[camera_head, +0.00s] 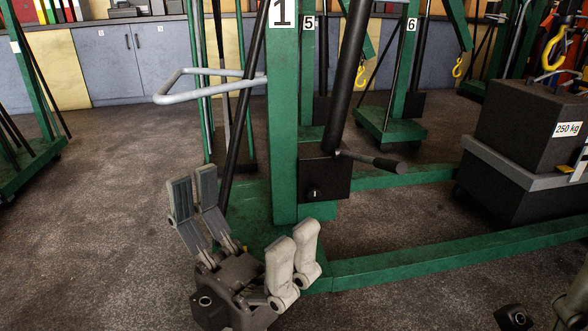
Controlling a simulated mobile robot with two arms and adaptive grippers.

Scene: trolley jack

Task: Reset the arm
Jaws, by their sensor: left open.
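My left gripper (246,222) is open and empty at the lower middle, its two pairs of grey fingers spread wide and pointing up. It is in front of the green trolley jack marked 1 (283,130), near the foot of its upright post. I cannot tell whether it touches the jack. A black lever (375,160) sticks out to the right from the black block (323,180) low on the jack. A black cylinder (349,75) rises from that block. The jack's top is out of view. Parts at the lower right edge look like my right gripper or arm, mostly cut off.
A grey bar handle (205,87) juts left from the jack. Its green base leg (460,250) runs right along the floor. A dark 250 kg weight (530,125) stands at right. Jacks 5 and 6 (392,130) and blue cabinets (130,62) are behind.

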